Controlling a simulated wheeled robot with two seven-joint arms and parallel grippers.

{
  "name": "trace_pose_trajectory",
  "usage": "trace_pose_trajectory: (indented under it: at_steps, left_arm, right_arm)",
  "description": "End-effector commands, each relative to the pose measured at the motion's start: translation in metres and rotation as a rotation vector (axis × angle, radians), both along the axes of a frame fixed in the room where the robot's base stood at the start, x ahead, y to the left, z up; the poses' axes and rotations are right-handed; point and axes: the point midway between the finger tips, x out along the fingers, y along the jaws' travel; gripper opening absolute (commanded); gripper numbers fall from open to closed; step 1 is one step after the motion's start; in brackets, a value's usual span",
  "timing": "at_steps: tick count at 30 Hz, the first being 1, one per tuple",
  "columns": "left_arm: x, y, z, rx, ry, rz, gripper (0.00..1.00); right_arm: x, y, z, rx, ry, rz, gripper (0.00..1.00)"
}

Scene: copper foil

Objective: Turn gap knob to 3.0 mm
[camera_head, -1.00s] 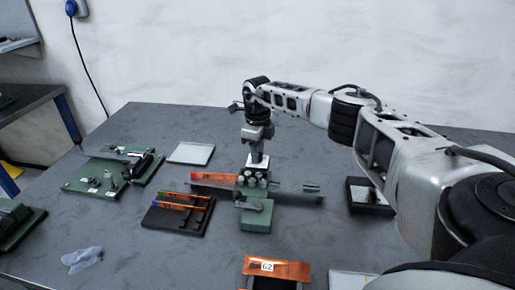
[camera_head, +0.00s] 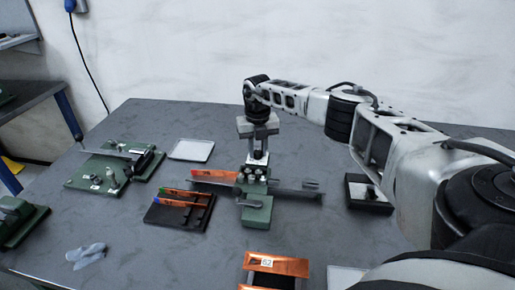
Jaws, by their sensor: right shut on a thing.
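A green device (camera_head: 257,212) with several silver posts on top stands at the middle of the table. A grey bar and a copper strip (camera_head: 215,177) run through it. My right gripper (camera_head: 258,158) comes down from above onto the top of the device, at its back. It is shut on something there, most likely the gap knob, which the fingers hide. No scale or reading can be made out. My left gripper is not in view.
A black tray (camera_head: 168,222) with coloured-tipped copper strips lies left of the device. A green fixture (camera_head: 97,184) and a white plate (camera_head: 191,150) are further left. A black box (camera_head: 366,206) stands right, a copper-topped block (camera_head: 275,268) in front. Crumpled blue-grey gloves (camera_head: 85,256) lie front left.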

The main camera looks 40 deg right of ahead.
Motion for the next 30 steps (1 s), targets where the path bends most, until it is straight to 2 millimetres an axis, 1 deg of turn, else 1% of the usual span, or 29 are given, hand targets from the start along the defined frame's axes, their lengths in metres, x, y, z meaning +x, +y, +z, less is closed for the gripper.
trace_pose_trajectory:
  at_steps: [18, 24, 30]
  left_arm:
    - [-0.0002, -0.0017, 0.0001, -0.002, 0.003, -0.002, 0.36]
    - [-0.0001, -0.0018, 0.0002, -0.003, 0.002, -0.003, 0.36]
    - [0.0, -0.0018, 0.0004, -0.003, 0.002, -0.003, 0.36]
  right_arm:
    - [0.0006, -0.001, 0.0016, 0.001, -0.004, -0.571, 0.01]
    - [0.0005, -0.0012, 0.0016, 0.0, -0.005, -0.711, 0.01]
    - [0.0004, -0.0013, 0.0016, -0.001, -0.004, -0.806, 0.01]
